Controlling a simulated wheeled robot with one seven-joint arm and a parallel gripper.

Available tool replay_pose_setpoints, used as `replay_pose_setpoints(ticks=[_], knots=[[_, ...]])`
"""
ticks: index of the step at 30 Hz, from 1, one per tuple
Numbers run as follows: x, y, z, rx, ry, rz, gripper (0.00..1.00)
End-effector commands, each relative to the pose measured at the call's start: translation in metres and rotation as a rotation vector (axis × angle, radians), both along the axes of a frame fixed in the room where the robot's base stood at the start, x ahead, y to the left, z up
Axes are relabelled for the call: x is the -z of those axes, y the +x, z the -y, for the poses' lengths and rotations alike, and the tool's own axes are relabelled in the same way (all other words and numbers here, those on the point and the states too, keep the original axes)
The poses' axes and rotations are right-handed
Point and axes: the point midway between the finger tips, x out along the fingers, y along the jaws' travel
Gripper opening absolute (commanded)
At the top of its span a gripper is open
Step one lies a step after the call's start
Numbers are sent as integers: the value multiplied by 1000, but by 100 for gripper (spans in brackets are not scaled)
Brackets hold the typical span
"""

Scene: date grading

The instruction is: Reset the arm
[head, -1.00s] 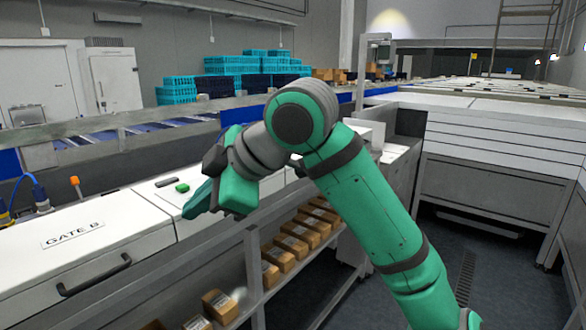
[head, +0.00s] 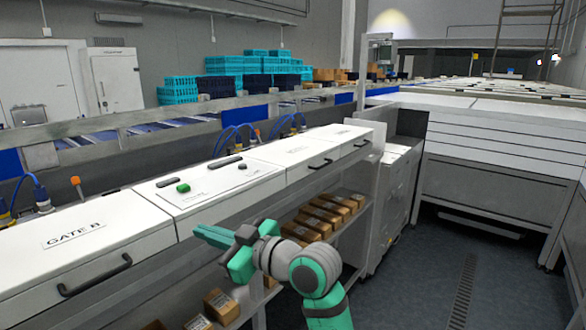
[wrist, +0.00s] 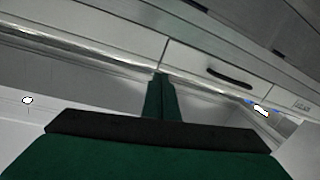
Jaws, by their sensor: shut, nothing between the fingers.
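My gripper (head: 212,238) is at the lower middle of the head view, with its green fingers together and nothing between them. It points left, in front of the white cabinet row and just below its top edge. In the wrist view my gripper's closed green fingers (wrist: 160,98) point up toward a white cabinet front with a dark handle (wrist: 230,77). My folded arm (head: 315,280) comes up from the bottom edge of the head view.
A white counter (head: 225,188) carries a green button (head: 183,188) and a GATE B label (head: 73,235). Cardboard boxes (head: 308,228) stand on the shelf below. Teal crates (head: 225,65) are stacked behind. The grey floor (head: 420,280) at right is clear.

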Motion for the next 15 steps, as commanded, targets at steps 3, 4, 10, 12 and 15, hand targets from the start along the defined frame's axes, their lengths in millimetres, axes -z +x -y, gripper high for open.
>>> replay_pose_setpoints(ticks=[3,4,10,12,15], knots=[[29,6,3,59,102,-42,0],[36,7,4,74,125,-52,0],[85,12,15,190,270,-117,0],[105,11,20,234,312,-139,0],[133,7,27,296,370,-171,0]])
